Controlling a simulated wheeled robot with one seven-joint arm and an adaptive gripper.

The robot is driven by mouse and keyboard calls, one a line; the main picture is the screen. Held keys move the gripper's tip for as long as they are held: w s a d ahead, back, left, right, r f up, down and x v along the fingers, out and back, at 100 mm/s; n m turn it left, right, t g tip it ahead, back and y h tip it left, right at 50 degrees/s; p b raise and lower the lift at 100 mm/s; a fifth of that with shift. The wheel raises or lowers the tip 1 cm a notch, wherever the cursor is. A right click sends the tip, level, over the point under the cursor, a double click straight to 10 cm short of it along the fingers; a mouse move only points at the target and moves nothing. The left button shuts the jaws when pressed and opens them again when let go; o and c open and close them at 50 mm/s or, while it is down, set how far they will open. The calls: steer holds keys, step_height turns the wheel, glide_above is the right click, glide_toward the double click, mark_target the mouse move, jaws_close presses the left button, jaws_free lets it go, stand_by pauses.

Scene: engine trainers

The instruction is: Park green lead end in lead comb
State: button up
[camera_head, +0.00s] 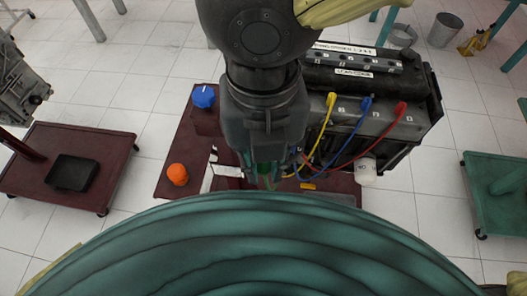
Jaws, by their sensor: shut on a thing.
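My gripper (265,180) points down at the centre over the dark red bench. It is shut on the green lead end (264,168), of which only a little green shows between the fingers. The rest of the green lead is hidden by my arm. The lead comb (390,68) is a grey slotted strip on top of the black engine unit, behind and to the right of my gripper. A label (354,73) is just in front of it.
Yellow (331,99), blue (366,103) and red (400,107) leads curve from the unit's front toward my gripper. A blue knob (203,96) and an orange knob (177,174) stand on the bench at left. A white cup-like thing (365,170) is at right.

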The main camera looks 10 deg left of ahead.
steer(key=shift+r, duration=0.35)
steer(key=shift+w+p, duration=0.3)
steer(key=shift+w, duration=0.15)
steer(key=w+d+p, duration=0.1)
steer(key=w+d, duration=0.2)
steer(key=w, duration=1)
steer(key=w+d+p, duration=0.2)
steer(key=w, duration=1.1)
steer(key=w+d+p, duration=0.2)
steer(key=w+d, duration=0.1)
steer(key=w, duration=1)
steer(key=shift+w+d, duration=0.15)
steer(key=shift+d, duration=0.2)
stand_by(0.9)
steer(key=shift+f, duration=0.15)
steer(key=shift+f, duration=2.2)
